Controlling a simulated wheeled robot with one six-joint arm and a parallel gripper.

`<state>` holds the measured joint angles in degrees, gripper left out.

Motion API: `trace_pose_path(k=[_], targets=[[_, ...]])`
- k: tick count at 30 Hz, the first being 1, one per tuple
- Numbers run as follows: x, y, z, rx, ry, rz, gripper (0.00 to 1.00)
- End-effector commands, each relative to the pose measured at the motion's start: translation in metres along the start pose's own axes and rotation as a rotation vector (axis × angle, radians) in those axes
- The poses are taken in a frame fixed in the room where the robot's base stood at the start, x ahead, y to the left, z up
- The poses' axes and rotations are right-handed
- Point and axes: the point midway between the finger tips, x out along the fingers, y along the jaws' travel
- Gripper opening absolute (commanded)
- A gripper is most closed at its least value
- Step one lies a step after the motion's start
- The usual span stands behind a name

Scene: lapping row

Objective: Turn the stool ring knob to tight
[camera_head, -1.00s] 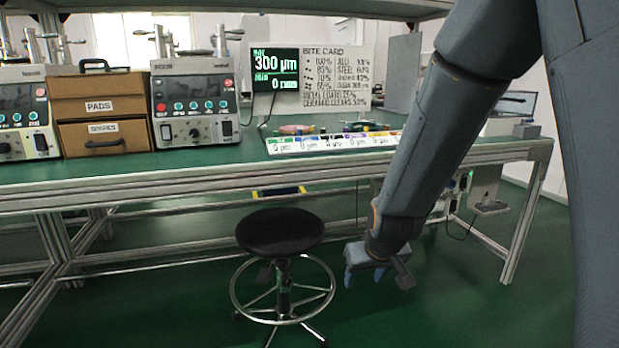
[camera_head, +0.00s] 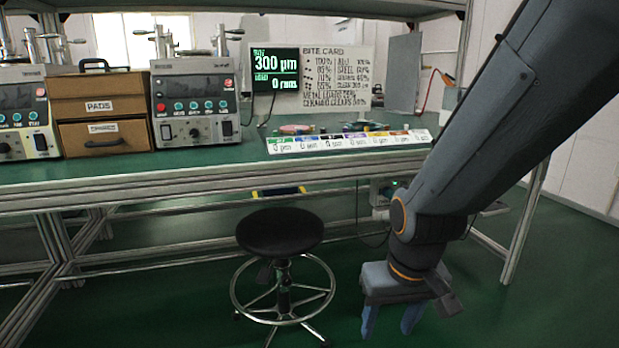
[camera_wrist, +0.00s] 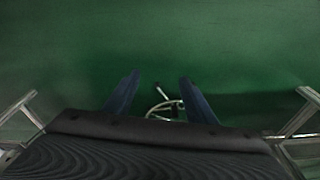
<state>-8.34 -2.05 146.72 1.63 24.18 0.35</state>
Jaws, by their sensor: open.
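The stool (camera_head: 280,232) has a round black seat, a dark column and a chrome foot ring (camera_head: 330,290), and stands on the green floor in front of the bench. A small dark part, perhaps the ring knob (camera_head: 264,272), shows left of the column; its setting is too small to tell. My gripper (camera_head: 392,326) is right of the stool, pointing down, open and empty, apart from the ring. In the wrist view part of the chrome ring (camera_wrist: 168,107) shows between my blue fingers (camera_wrist: 160,95), farther off; the knob cannot be made out there.
The green-topped bench (camera_head: 210,170) runs across behind the stool, its metal frame and legs below. It carries machines (camera_head: 195,102), a drawer box (camera_head: 100,112), a display (camera_head: 275,72) and a label strip (camera_head: 345,142). Open floor lies right of the stool.

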Motion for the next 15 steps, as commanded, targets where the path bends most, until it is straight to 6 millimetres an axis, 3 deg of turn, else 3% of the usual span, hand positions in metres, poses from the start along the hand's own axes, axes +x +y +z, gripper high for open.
trace_pose_path(k=[5, 10, 15], targets=[[-0.009, -0.040, 0.010, -0.086, -0.024, -0.030, 0.51], [-0.021, -0.088, 0.032, -0.197, -0.063, -0.067, 0.51], [-0.032, -0.122, 0.053, -0.284, -0.097, -0.092, 0.51]])
